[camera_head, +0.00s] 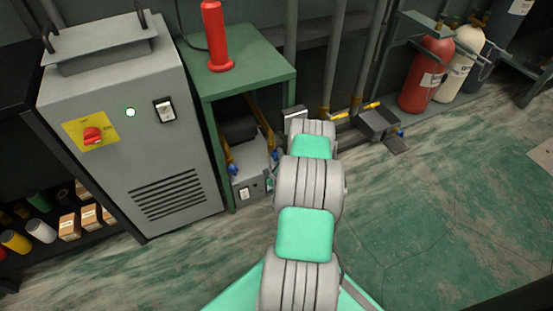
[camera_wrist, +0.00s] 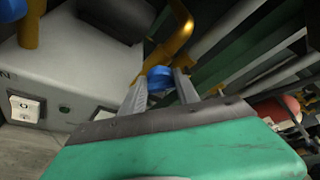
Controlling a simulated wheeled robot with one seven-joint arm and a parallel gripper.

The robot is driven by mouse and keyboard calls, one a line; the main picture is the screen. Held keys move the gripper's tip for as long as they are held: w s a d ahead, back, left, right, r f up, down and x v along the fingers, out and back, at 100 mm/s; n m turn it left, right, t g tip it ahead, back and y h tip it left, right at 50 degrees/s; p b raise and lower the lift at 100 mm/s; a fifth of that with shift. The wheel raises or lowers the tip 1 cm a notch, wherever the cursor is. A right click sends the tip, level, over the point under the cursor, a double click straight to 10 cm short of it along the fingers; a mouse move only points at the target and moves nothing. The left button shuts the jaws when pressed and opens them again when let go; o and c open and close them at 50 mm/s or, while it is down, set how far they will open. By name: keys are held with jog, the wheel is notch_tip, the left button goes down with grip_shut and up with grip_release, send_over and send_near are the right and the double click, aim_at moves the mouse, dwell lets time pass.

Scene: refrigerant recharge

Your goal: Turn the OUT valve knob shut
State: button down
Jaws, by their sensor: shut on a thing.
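A blue valve knob (camera_wrist: 160,74) sits between the fingers of my gripper (camera_wrist: 160,86) in the wrist view, at the end of a yellow pipe (camera_wrist: 178,28). The fingers are shut on it. No label beside this knob is readable. A second blue knob (camera_wrist: 12,9) shows at the top left corner, above a partly visible label ending in "N", so the held one appears to be the OUT valve knob. Both belong to the grey pump unit (camera_wrist: 80,65), which stands under the green table in the head view (camera_head: 250,172). My arm hides most of the gripper there.
The green table (camera_head: 240,62) with a red cylinder (camera_head: 215,40) is above the unit. A grey cabinet (camera_head: 130,110) stands left. A rocker switch (camera_wrist: 22,106) is on the unit's front. Gas bottles (camera_head: 427,75) stand at the back right. The floor at right is clear.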

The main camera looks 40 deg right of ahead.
jog(key=n+h+b, duration=0.1)
jog(key=n+b, duration=0.1)
jog(key=f+n+h+b, duration=0.1)
jog(key=b, duration=0.2)
jog(key=shift+w+a+n+t, duration=0.15)
jog(key=shift+n+t, duration=0.15)
jog(key=shift+n, duration=0.1)
jog(key=n+h+b, duration=0.1)
jog(key=n+b, duration=0.1)
jog(key=b, duration=0.1)
jog(key=shift+r+n+t, duration=0.15)
jog(key=shift+n+t, duration=0.15)
jog(key=shift+t, duration=0.1)
jog(key=c, duration=1.2)
grip_release()
jog(key=shift+a, duration=0.1)
